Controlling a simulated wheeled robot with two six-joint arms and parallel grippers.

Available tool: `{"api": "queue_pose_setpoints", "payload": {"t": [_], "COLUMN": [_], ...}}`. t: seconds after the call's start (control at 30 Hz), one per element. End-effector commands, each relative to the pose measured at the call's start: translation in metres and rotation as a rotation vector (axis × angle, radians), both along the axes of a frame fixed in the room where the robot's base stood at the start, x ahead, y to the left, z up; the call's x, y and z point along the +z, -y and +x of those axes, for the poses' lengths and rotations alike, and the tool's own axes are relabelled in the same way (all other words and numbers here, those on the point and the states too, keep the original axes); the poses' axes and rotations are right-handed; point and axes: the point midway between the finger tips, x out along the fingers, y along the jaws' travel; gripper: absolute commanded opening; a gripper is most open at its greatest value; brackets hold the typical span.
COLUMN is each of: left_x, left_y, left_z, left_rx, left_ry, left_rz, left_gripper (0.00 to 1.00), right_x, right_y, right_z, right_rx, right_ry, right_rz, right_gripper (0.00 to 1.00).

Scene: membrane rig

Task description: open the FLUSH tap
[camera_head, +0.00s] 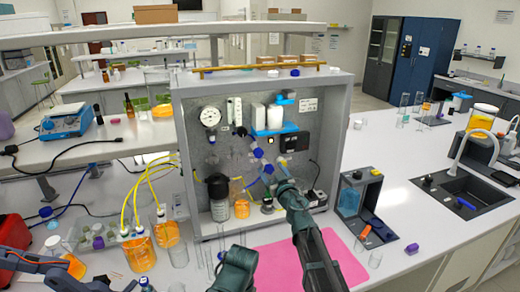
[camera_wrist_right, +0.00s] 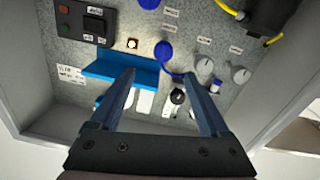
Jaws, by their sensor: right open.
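The grey rig panel (camera_head: 215,160) stands upright in a frame on the bench. In the right wrist view it carries several round knobs: a blue knob (camera_wrist_right: 163,50), two grey knobs (camera_wrist_right: 205,66) and (camera_wrist_right: 240,75), and a black knob (camera_wrist_right: 178,97). Their labels are too small to read, so I cannot tell which is the FLUSH tap. My right gripper (camera_head: 262,160) is in front of the panel, below the blue shelf (camera_head: 272,131). In the wrist view its fingers (camera_wrist_right: 157,80) are apart with nothing gripped between them. My left gripper is not identifiable in view.
A dark jar (camera_head: 218,187) and an orange-filled beaker (camera_head: 241,208) stand at the panel's foot. Yellow tubes (camera_head: 140,190) run to beakers on the left. A pink mat (camera_head: 350,265) lies in front. A dark stand (camera_head: 370,200) is to the right.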

Motion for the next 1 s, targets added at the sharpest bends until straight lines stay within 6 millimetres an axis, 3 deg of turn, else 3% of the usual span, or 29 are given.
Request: {"api": "queue_pose_setpoints", "payload": {"t": [0.27,0.47,0.67,1.0], "left_x": [0.000,0.000,0.000,0.000], "left_y": [0.000,0.000,0.000,0.000], "left_z": [0.000,0.000,0.000,0.000], "left_rx": [0.000,0.000,0.000,0.000], "left_ry": [0.000,0.000,0.000,0.000], "left_rz": [0.000,0.000,0.000,0.000], "left_gripper": [0.50,0.50,0.50,0.50], "right_x": [-0.001,-0.001,-0.001,-0.001], "right_y": [-0.004,-0.008,-0.016,-0.038], "right_z": [0.002,0.014,0.042,0.108], "right_rx": [0.027,0.026,0.026,0.025], "right_ry": [-0.004,-0.004,-0.004,-0.003], "right_rz": [-0.001,-0.002,-0.002,-0.002], "right_gripper": [0.80,0.80,0.80,0.80]}}
